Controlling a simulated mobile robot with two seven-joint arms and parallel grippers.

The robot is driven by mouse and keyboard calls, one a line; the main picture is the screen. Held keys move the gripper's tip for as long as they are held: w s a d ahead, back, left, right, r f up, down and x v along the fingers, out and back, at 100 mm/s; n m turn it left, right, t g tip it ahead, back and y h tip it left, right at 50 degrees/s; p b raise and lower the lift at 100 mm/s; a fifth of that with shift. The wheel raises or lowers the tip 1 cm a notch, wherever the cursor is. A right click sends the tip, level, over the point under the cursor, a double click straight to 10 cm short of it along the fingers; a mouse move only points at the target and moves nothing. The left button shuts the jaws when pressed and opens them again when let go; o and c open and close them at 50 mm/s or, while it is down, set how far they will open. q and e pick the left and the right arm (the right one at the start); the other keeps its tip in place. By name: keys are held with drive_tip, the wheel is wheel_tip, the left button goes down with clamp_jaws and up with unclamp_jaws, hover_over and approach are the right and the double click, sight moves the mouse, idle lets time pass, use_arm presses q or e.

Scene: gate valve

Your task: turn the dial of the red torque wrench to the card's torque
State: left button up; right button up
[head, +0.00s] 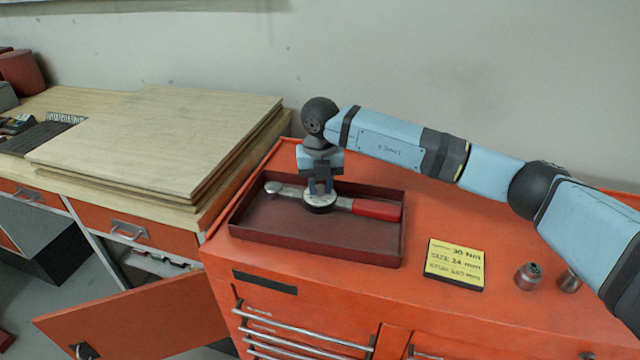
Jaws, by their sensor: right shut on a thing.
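The torque wrench (376,209) lies in a dark red tray (290,238) on the orange cabinet, its red handle pointing right and its metal head to the left. Its round dial (320,207) sits mid-shaft. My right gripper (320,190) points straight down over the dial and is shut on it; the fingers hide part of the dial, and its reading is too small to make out. My left gripper is not in view.
Two metal sockets (528,276) stand right of the card, near my right arm. Wooden boards (160,135) are stacked on the workbench at left. An orange cabinet door (140,318) hangs open below. The cabinet top in front of the card is clear.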

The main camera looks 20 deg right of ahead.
sight(320, 187)
idle(0.4)
drive_tip(key=o, duration=0.9)
wheel_tip(320, 187, up, 14)
drive_tip(key=shift+b, duration=0.4)
